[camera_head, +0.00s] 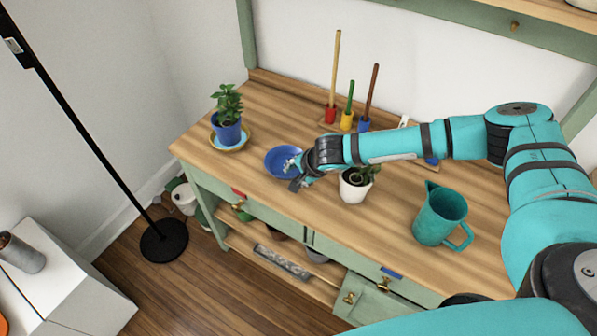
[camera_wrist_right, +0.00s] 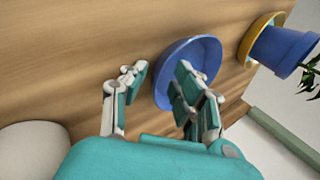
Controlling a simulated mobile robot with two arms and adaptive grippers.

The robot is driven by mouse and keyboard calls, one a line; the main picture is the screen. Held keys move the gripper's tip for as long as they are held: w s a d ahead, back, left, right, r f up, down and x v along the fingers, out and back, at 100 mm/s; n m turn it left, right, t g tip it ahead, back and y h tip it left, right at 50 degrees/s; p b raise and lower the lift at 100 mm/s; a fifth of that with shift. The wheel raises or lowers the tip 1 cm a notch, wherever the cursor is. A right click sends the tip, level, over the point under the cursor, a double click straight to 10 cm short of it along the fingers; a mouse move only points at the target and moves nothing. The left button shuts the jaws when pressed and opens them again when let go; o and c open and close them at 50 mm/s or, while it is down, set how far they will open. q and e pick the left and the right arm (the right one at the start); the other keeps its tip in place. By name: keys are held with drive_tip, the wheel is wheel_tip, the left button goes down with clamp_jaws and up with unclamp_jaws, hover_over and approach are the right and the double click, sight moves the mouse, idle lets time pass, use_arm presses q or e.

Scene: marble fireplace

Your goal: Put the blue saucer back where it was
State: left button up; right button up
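The blue saucer (camera_head: 276,161) lies on the wooden worktop, between the plant in the blue pot and the plant in the white pot. My right gripper (camera_head: 291,174) is at the saucer's right side. In the right wrist view, the saucer (camera_wrist_right: 205,50) shows beyond the fingers of the open gripper (camera_wrist_right: 160,80). One finger is outside the rim and the other is over the saucer's inside, with the near rim between them. I cannot tell whether either finger touches it. My left gripper is not in view.
The blue pot (camera_head: 229,133) stands on a yellow saucer (camera_head: 246,141) at the left. The white pot (camera_head: 352,190) stands under my right forearm. A teal pitcher (camera_head: 440,215) is at the right. Several upright handled tools stand at the back. The worktop front-left (camera_head: 215,165) is clear.

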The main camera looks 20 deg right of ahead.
drive_tip(key=shift+r, duration=0.25)
drive_tip(key=shift+s+r, duration=0.2)
drive_tip(key=shift+s, duration=0.05)
drive_tip(key=v, duration=1.1)
drive_tip(key=shift+b, duration=0.4)
drive_tip(key=shift+r, duration=0.1)
